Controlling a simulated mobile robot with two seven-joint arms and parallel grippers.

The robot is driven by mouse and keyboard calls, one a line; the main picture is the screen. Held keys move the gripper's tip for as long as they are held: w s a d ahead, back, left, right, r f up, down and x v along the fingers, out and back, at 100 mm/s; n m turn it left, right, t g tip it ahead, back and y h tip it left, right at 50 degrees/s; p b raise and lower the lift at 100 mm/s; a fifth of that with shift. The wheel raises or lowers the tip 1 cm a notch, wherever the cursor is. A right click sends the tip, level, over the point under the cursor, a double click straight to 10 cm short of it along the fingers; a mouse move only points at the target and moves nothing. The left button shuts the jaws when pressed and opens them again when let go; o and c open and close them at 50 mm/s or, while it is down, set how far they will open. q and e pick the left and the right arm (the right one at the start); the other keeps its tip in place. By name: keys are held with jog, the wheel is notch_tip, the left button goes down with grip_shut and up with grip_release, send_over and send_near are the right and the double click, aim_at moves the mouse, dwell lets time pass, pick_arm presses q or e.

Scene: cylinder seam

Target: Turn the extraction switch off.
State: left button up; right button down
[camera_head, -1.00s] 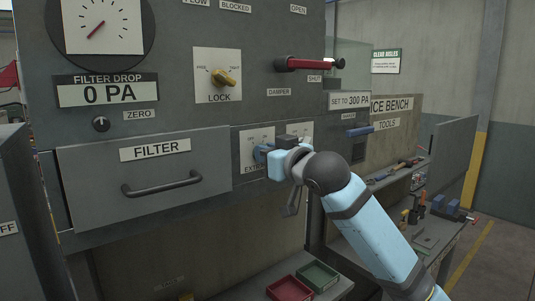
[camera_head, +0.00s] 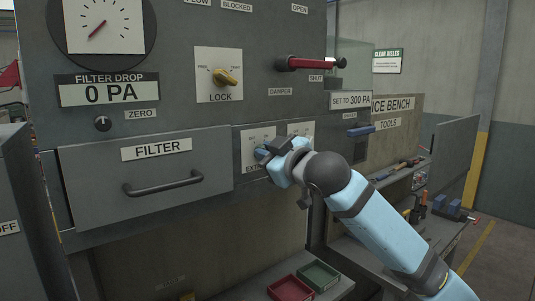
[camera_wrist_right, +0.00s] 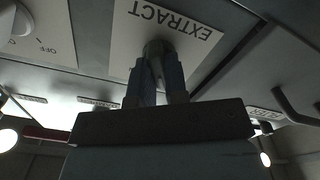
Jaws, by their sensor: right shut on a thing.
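The extraction switch has a white plate (camera_head: 257,136) on the grey cabinet front, right of the filter drawer; its label is partly covered by my gripper. In the right wrist view the plate reads EXTRACT (camera_wrist_right: 178,22), upside down. My right gripper (camera_head: 262,154) is at the lower part of this plate. In the wrist view its two fingers (camera_wrist_right: 158,70) are closed around the dark switch knob (camera_wrist_right: 157,48). The fingers hide most of the knob, so I cannot tell its position. My left gripper is not in view.
A second white switch plate (camera_head: 301,130) is just right, close to my wrist. The filter drawer handle (camera_head: 163,186) sticks out at the left. A red damper handle (camera_head: 311,63) is above. Red (camera_head: 290,288) and green (camera_head: 319,275) trays lie below.

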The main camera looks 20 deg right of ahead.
jog(key=c, duration=1.1)
grip_release()
jog(key=shift+c, duration=0.2)
jog(key=b+v, duration=0.4)
jog(key=v, duration=1)
jog(key=shift+w, duration=0.1)
